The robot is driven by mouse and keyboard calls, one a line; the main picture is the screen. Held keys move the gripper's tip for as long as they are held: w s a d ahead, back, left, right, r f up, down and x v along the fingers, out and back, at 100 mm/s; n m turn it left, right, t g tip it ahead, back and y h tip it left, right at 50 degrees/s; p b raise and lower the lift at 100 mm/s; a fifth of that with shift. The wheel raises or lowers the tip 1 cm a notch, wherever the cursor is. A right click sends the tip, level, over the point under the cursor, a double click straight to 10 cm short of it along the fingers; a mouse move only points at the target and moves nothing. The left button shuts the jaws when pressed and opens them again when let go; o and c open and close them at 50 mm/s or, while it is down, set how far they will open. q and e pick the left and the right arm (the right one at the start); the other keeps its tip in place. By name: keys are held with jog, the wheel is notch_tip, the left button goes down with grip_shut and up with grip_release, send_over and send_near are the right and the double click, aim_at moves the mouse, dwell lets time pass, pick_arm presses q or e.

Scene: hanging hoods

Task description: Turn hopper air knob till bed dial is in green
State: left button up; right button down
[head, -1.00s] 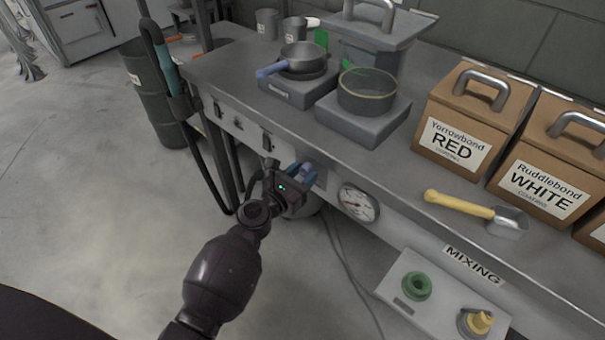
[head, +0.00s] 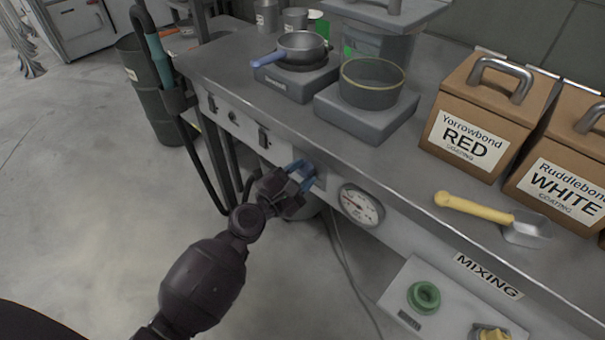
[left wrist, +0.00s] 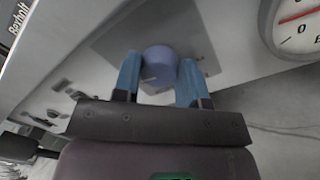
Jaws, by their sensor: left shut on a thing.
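The blue-grey air knob (left wrist: 160,66) sits on a grey plate on the bench front, between the two blue fingers of my left gripper (left wrist: 160,82). The left gripper (head: 303,176) is shut on the knob, which its fingers mostly hide in the head view. The round bed dial (head: 361,205) is just right of the gripper, with a white face and a red needle. Part of the dial (left wrist: 297,25) also shows at the top right of the left wrist view, with the red needle near the 0 mark. Its green zone cannot be made out. My right gripper is not in view.
A yellow-handled scoop (head: 475,208) lies near the front edge. A MIXING panel (head: 395,300) with a green knob (head: 424,297) is lower right.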

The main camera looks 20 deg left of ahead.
pick_arm(q)
jog(key=shift+f+m, duration=0.2)
jog(key=shift+m, duration=0.9)
jog(key=m+b, duration=0.1)
jog(key=m, duration=0.1)
jog(key=shift+m+h, duration=0.3)
jog(key=shift+m, duration=0.1)
jog(key=m, duration=0.5)
jog(key=shift+r+m, duration=0.15)
jog(key=shift+m, duration=0.15)
jog(key=shift+m+p, duration=0.3)
jog(key=shift+m, duration=0.2)
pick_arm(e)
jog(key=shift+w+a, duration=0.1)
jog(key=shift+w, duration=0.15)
pick_arm(q)
jog(key=shift+m, duration=0.3)
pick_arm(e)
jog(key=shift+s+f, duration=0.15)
pick_arm(q)
jog(key=o, duration=0.9)
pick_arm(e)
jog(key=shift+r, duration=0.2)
pick_arm(q)
jog(key=shift+s+a, duration=0.1)
